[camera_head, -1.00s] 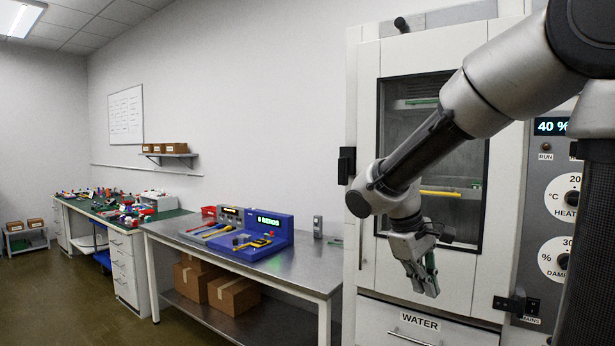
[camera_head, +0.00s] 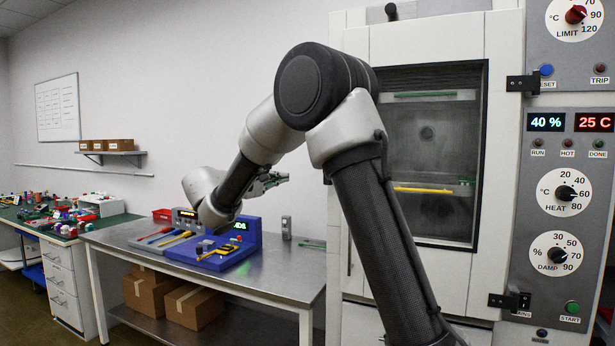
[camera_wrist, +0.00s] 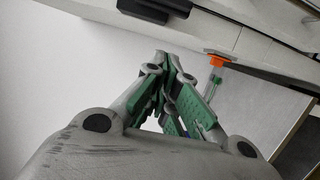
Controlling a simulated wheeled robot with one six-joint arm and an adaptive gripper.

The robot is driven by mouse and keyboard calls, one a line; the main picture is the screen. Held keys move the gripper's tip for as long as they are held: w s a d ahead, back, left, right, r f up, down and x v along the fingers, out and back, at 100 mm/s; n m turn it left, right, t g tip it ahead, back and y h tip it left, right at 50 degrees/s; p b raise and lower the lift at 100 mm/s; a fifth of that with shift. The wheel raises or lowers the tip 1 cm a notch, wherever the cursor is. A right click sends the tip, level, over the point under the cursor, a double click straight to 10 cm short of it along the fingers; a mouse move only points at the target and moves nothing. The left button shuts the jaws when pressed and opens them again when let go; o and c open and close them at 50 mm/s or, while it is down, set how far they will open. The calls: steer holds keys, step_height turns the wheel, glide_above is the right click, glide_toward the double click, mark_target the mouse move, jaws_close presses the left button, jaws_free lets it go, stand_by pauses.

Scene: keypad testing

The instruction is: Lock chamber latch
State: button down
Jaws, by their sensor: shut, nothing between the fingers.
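The white chamber door (camera_head: 460,150) has a dark window (camera_head: 436,130) and looks closed. Black fittings (camera_head: 523,84) sit on its right edge. The left edge, where a latch would sit, is largely behind my arm in the head view, so the latch's position cannot be read there. My gripper (camera_head: 280,178) is left of the chamber, above the bench and apart from the door. In the wrist view my gripper's green-padded fingers (camera_wrist: 172,75) are shut and empty. A black part (camera_wrist: 155,8) on a white panel lies beyond them at the top; I cannot tell whether it is the latch.
A metal bench (camera_head: 270,268) with a blue keypad unit (camera_head: 245,240) stands left of the chamber. The control panel (camera_head: 530,215) is at right. An orange-tipped item (camera_wrist: 217,60) shows beyond the fingers. Cardboard boxes (camera_head: 195,306) lie below the bench.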

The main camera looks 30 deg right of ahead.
steer(key=d, duration=1.2)
steer(key=shift+w, duration=0.35)
steer(key=shift+f, duration=0.1)
steer(key=shift+s+n, duration=0.1)
steer(key=shift+n, duration=0.3)
